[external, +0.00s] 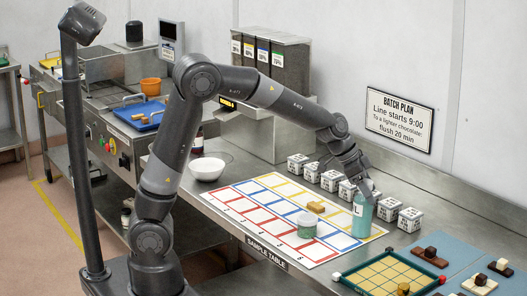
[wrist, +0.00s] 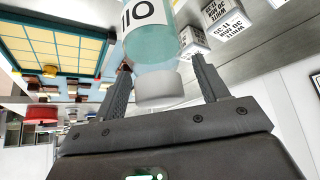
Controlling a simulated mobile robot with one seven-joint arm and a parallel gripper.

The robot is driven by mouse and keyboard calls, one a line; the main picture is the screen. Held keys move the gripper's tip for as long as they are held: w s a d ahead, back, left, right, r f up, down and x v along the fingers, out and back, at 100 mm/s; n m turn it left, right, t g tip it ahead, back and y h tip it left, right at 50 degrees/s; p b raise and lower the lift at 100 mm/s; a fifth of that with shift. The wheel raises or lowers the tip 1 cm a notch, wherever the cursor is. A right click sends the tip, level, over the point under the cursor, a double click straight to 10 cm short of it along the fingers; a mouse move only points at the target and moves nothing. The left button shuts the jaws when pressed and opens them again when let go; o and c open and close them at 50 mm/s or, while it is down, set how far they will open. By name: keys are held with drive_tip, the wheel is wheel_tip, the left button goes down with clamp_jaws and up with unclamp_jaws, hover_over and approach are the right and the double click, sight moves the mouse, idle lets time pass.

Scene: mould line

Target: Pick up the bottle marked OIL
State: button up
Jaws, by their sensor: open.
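The bottle marked OIL is a teal bottle (external: 362,217) with a white label, upright at the right end of the sample mat in the external view. In the wrist view the bottle (wrist: 153,45) shows close up with its label upside down, and its white cap (wrist: 157,88) appears between the fingers, with a gap on each side. My gripper (external: 360,192) is at the top of the bottle and partly hides it in the external view. In the wrist view my gripper (wrist: 161,66) has its two fingers apart, one either side of the cap.
White printed cubes (external: 331,181) stand in a row along the back, some close to the bottle. A lidded jar (external: 307,225) and a tan block (external: 316,207) are on the sample mat (external: 240,207). A green gridded tray (external: 385,274) lies in front, with blue mats at right.

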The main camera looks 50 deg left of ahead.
drive_tip(key=shift+c, duration=0.5)
drive_tip(key=shift+s, duration=0.1)
clamp_jaws()
